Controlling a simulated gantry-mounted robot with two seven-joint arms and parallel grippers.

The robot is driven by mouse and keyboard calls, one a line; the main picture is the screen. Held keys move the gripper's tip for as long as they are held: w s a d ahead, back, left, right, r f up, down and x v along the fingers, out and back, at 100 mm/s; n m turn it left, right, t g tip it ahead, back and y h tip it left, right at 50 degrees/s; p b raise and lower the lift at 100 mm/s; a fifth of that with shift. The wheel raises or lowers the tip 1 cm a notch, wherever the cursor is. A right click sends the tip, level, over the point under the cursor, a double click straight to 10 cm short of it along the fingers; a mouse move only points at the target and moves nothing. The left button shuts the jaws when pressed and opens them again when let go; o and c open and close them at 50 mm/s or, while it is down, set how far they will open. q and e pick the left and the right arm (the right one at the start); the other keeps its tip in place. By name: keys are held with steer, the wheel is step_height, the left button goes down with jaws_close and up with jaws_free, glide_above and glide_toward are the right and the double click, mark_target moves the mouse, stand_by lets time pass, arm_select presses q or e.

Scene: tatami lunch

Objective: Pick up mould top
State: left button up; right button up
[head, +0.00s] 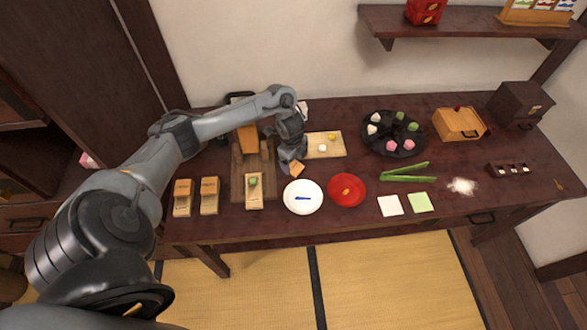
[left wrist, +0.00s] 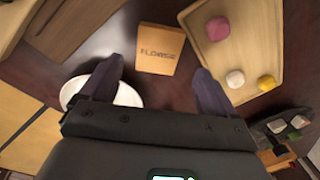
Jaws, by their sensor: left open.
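The mould top looks to be a small wooden block with dark lettering (left wrist: 157,48), seen in the left wrist view between and beyond my fingertips. In the head view this block (head: 297,169) shows partly beside my left gripper (head: 288,163), just above the white bowl. My left gripper (left wrist: 158,72) is open, with one dark finger on each side of the block in the wrist view and nothing held. Whether the fingers are level with the block I cannot tell. My right gripper is not in view.
A wooden board (head: 335,145) with small coloured balls lies close by. A white bowl (head: 302,207) and a red bowl (head: 346,203) stand in front. Wooden moulds (head: 209,195) stand to the left; one piece bears a green ball (head: 253,182). A black plate (head: 372,148) holds sweets.

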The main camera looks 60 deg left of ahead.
mark_target(295, 168)
arm_select(q)
step_height(295, 168, down, 4)
steer(key=shift+b, duration=0.55)
steer(key=c, duration=1.1)
steer(key=shift+r, duration=0.15)
steer(key=shift+c, duration=0.2)
